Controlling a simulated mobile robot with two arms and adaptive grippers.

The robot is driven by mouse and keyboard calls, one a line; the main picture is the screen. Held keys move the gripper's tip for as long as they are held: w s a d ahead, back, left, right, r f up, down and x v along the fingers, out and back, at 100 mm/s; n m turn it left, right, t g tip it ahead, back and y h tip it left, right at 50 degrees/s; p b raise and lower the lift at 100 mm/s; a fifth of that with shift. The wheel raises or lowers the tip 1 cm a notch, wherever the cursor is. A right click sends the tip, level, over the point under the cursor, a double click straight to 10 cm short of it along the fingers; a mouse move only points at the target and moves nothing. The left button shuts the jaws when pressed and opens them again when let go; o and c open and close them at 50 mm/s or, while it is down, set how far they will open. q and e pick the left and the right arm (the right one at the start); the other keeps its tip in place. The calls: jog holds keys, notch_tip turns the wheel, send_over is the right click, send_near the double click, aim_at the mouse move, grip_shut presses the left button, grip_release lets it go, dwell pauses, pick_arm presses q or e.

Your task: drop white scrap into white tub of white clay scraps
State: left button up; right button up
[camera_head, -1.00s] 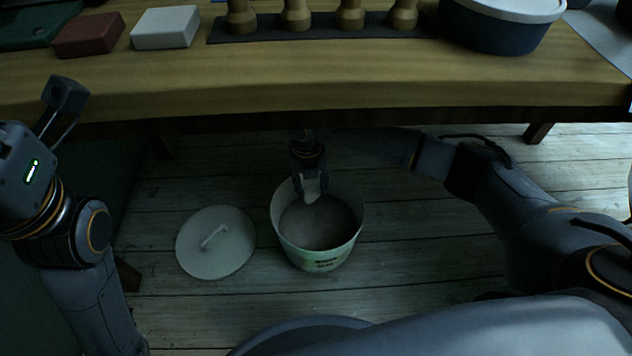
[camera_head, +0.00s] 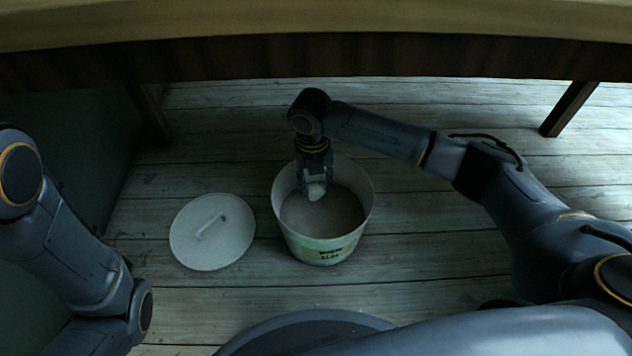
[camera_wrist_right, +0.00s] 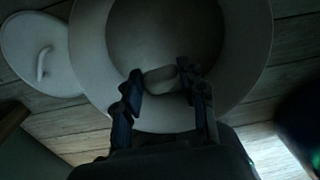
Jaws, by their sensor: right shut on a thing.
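The white tub (camera_head: 322,247) stands open on the floor below the table, with dark label lettering on its front. Its inside looks greyish; single scraps cannot be made out. My right gripper (camera_head: 316,187) points down at the tub's mouth, near the back rim. It is shut on the white scrap (camera_head: 317,192), a small pale lump. In the right wrist view the scrap (camera_wrist_right: 160,79) sits between the fingertips (camera_wrist_right: 163,82), over the tub's opening (camera_wrist_right: 160,30). My left arm is at the left, but its gripper is out of the picture.
A round white lid (camera_head: 212,232) with a handle lies on the floor left of the tub. The table edge (camera_head: 300,20) crosses the top, with table legs (camera_head: 568,108) at the sides. Plank floor (camera_head: 440,230) right of the tub is clear.

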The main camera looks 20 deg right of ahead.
jog(key=o, duration=1.2)
jog(key=shift+c, duration=0.2)
jog(key=shift+r, duration=0.1)
notch_tip(320, 180, up, 12)
jog(key=shift+a, duration=0.25)
